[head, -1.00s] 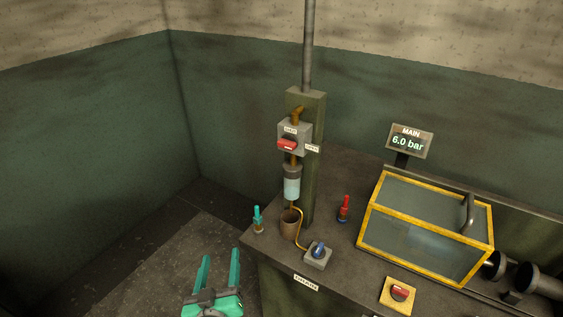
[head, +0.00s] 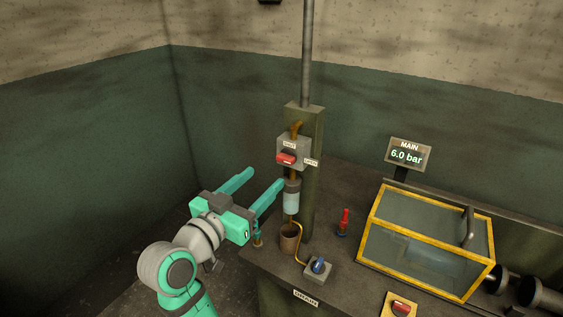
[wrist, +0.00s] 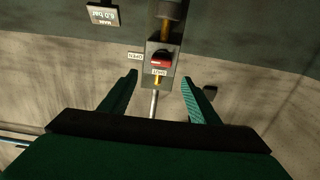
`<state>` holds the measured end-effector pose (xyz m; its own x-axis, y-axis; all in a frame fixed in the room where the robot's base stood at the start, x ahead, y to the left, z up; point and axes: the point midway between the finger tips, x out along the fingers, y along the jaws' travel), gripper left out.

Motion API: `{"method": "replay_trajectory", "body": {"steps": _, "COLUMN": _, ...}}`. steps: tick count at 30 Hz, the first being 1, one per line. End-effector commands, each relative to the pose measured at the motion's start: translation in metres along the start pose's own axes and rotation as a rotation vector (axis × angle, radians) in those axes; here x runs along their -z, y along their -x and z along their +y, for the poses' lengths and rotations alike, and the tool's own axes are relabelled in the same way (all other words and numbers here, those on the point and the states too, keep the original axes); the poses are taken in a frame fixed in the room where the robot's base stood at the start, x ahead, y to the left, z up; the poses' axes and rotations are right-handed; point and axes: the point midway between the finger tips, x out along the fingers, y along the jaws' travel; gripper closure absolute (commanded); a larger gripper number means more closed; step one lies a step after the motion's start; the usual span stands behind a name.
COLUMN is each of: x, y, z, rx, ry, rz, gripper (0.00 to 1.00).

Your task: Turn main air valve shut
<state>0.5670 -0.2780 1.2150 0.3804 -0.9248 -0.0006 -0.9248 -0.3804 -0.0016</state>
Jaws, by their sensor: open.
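The main air valve is a grey box with a red handle (head: 287,158) on a green post, with a SHUT label above it and an OPEN label (head: 311,162) to its right. The red handle also shows in the wrist view (wrist: 160,62), where the picture is upside down. The handle lies roughly sideways, pointing toward neither label clearly in the head view. My gripper (head: 264,179) is open and empty, left of the post and a little below the valve, apart from it. In the wrist view the valve sits beyond and between my two fingers.
The MAIN gauge (head: 409,155) reads 6.0 bar. A clear filter bowl (head: 291,203) hangs below the valve, over a brown cup (head: 289,240). A red-topped tool (head: 344,222), a blue knob (head: 319,266) and a yellow-framed case (head: 425,240) stand on the bench.

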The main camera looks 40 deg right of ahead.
Motion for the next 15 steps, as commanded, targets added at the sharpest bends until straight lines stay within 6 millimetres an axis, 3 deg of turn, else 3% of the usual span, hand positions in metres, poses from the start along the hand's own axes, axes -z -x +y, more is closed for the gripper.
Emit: {"method": "replay_trajectory", "body": {"steps": 15, "x": 0.000, "y": -0.083, "z": 0.001, "rx": -0.001, "ry": 0.002, "rz": 0.001, "gripper": 0.44}}
